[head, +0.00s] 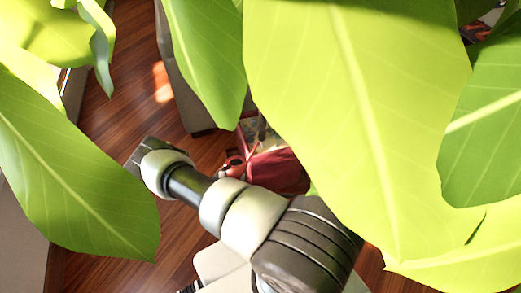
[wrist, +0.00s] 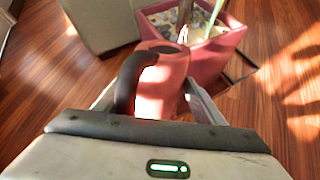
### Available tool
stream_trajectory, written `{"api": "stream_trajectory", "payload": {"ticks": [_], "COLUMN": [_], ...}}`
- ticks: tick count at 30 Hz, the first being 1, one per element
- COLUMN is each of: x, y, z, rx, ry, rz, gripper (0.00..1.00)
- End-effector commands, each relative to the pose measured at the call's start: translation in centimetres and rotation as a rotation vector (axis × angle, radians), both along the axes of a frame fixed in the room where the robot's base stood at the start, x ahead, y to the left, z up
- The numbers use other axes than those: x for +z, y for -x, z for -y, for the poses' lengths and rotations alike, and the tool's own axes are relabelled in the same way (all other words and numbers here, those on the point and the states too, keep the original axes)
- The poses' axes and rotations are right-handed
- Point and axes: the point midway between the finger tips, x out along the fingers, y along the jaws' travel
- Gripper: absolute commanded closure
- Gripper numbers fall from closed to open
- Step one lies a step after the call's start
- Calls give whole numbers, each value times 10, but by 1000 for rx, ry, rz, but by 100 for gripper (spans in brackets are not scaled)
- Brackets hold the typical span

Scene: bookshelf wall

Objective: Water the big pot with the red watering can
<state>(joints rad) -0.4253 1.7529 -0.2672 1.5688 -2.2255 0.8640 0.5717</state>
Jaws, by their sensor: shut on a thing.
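The red watering can (wrist: 165,85), with a black curved handle, is between the fingers of my gripper (wrist: 155,97) in the wrist view. My gripper is shut on it. A small red part of the can (head: 234,164) shows in the head view beyond my arm. The big pot (wrist: 213,60) is a square red planter with pale soil and a plant stem, just beyond the can. Its red side (head: 279,170) also shows in the head view, partly hidden by leaves and my arm. I cannot tell whether the spout is over the soil.
Large green leaves (head: 350,100) hang close to the head camera and hide much of the view. A grey furniture piece (wrist: 100,22) stands behind and left of the pot. The wooden floor (wrist: 40,75) left of the can is clear.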

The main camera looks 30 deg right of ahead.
Motion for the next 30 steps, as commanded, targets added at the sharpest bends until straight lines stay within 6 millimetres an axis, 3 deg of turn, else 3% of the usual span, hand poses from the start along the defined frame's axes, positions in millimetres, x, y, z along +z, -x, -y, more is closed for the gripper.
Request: {"api": "stream_trajectory", "payload": {"ticks": [30], "x": [9], "y": [-2], "z": [2], "rx": [0], "ry": [-25], "rz": [-12], "gripper": [77]}}
